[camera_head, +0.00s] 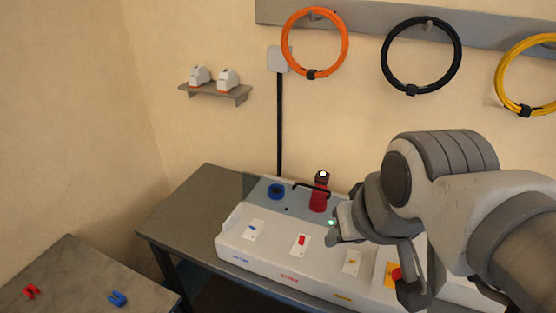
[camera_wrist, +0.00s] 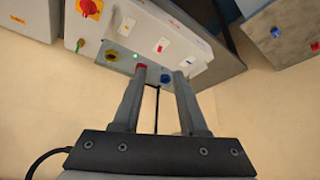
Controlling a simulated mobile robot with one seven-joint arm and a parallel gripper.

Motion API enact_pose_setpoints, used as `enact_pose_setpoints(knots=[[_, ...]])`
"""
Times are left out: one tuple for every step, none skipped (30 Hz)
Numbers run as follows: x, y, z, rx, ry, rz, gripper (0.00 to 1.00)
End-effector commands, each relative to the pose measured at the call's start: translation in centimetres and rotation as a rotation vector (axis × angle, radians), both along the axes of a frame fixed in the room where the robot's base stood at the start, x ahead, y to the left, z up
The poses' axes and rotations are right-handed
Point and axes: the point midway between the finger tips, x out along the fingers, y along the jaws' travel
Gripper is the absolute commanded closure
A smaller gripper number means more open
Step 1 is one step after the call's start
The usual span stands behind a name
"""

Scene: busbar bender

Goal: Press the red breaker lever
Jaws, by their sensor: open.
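The red breaker lever (camera_head: 301,241) is a small red toggle on a white plate on the sloped front panel of the light grey machine (camera_head: 232,245). In the wrist view the red lever (camera_wrist: 160,46) shows beyond and between my fingertips. My gripper (camera_wrist: 160,73) is open and empty, with a clear gap between it and the lever. In the head view my wrist hangs to the right of the lever, over the machine's right part. The fingers are hard to make out there.
A blue lever (camera_head: 252,228) and a yellow lever (camera_head: 352,262) flank the red one. A red rotary switch (camera_head: 396,273) is at right. A red post (camera_head: 318,200) and a blue ring (camera_head: 276,191) stand behind. A side table (camera_head: 70,275) is at lower left.

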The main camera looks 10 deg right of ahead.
Motion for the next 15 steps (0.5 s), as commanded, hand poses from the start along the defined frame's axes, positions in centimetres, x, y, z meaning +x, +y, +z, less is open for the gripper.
enact_pose_setpoints(knots=[[0.0, 0.0, 0.0, 0.0, 0.0, 0.0, 0.61], [0.0, 0.0, 0.0, 0.0, 0.0, 0.0, 0.67], [0.1, 0.0, 0.0, 0.0, 0.001, -0.001, 0.74], [0.1, 0.0, 0.0, 0.0, 0.002, -0.002, 0.79], [0.2, 0.0, -0.1, 0.001, 0.004, -0.004, 0.85], [0.4, 0.0, -0.1, 0.001, 0.007, -0.008, 0.92], [0.6, 0.0, -0.1, 0.002, 0.011, -0.012, 0.97], [0.8, -0.1, -0.2, 0.002, 0.016, -0.017, 1.0], [1.2, -0.1, -0.3, 0.003, 0.022, -0.025, 1.0], [1.6, -0.1, -0.4, 0.005, 0.029, -0.033, 1.0], [1.9, -0.1, -0.5, 0.007, 0.034, -0.041, 1.0], [2.5, -0.1, -0.6, 0.009, 0.044, -0.052, 1.0], [2.9, -0.1, -0.7, 0.01, 0.051, -0.061, 1.0], [3.4, -0.2, -0.9, 0.011, 0.058, -0.07, 1.0], [4.0, -0.2, -1.0, 0.013, 0.067, -0.084, 1.0]])
